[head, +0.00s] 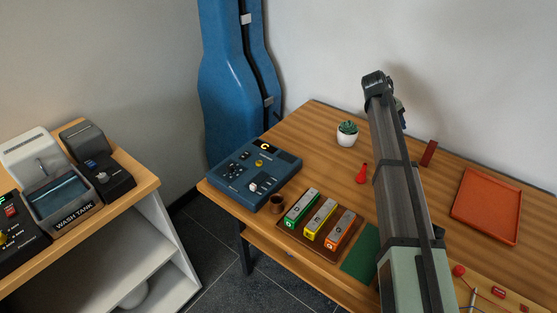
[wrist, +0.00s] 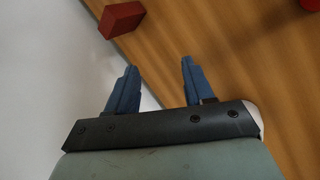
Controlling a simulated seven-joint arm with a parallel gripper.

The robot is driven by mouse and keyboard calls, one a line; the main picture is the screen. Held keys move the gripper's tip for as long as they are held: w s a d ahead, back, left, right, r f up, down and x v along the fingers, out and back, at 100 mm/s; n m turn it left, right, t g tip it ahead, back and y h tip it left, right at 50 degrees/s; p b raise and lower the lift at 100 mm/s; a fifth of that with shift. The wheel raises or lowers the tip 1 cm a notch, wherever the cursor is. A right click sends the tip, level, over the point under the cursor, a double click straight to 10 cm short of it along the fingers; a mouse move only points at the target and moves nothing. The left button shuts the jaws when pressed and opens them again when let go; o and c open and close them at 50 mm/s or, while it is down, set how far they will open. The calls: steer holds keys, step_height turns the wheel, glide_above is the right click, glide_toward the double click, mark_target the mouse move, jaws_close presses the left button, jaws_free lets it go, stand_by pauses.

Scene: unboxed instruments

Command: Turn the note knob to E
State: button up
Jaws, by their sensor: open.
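A blue instrument box (head: 232,187) sits at the left end of the wooden table. Its small dark display (head: 264,145) shows a yellow letter that looks like C. A yellow knob (head: 259,163) and a pale knob (head: 253,186) are on its top; their labels are too small to read, so I cannot tell which is the note knob. My gripper (wrist: 156,80) is open and empty in the wrist view, above the table near its edge. The box is not in the wrist view. In the head view my arm rises right of the box, well apart from it.
A potted succulent (head: 347,133), a red object (head: 362,174), a red block (wrist: 122,18) and an orange tray (head: 487,205) are also on the table.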

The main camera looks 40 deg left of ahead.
steer(key=s+a+r+n+g+y, duration=0.1)
steer(key=s+a+n+y, duration=0.1)
steer(key=s+a, duration=0.75)
steer(key=s+a+r+n+g+y, duration=0.1)
steer(key=s+a, duration=0.6)
steer(key=a, duration=0.6)
steer(key=n+g+y, duration=0.2)
steer(key=n+g, duration=0.1)
steer(key=n, duration=0.1)
glide_toward(230, 166)
steer(key=f, duration=0.8)
steer(key=shift+s+a+f, duration=0.1)
steer(key=shift+s+f, duration=0.15)
steer(key=shift+f, duration=0.1)
jaws_close()
